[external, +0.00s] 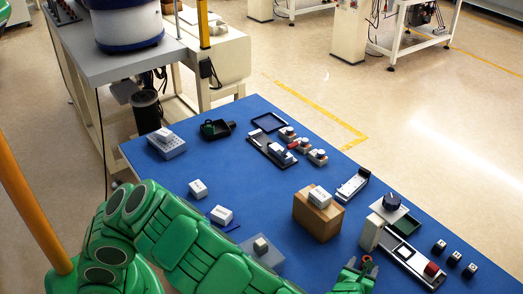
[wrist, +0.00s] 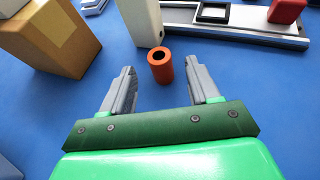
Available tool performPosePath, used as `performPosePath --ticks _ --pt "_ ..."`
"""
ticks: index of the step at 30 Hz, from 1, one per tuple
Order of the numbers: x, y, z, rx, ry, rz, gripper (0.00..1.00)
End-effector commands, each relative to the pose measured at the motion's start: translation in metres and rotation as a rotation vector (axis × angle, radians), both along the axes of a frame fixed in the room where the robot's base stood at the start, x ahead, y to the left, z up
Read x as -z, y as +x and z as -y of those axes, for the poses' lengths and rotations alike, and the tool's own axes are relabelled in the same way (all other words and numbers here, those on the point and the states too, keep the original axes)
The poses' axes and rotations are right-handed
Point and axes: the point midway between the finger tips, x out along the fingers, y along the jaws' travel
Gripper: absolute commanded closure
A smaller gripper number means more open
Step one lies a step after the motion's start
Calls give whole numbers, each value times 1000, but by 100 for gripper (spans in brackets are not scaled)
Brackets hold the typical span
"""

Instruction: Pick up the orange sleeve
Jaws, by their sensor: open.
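The orange sleeve (wrist: 161,66) is a short hollow cylinder standing upright on the blue table. In the wrist view it is just beyond and between the open fingers of my gripper (wrist: 162,92), not touching either. In the external view the sleeve (external: 367,262) shows as a small orange-red shape near the front, beside my gripper (external: 359,269). My gripper's fingers are apart with nothing between them. The sleeve's lower part is partly hidden by the gripper in the external view.
A white upright block (wrist: 143,22) stands right behind the sleeve. A cardboard box (wrist: 50,36) is to the left. A metal rail fixture (wrist: 235,25) with a red block (wrist: 286,10) lies at the back right. Blue table (wrist: 255,80) right of the sleeve is clear.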

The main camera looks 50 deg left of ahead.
Motion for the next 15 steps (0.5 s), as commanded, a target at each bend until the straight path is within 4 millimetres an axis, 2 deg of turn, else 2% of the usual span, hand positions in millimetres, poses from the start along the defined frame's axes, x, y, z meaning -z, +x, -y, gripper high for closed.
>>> performPosePath --ticks 10,15 --pt "8 19 -10 -4 -1 -2 39" --pt "13 38 -17 -5 -2 -1 39"
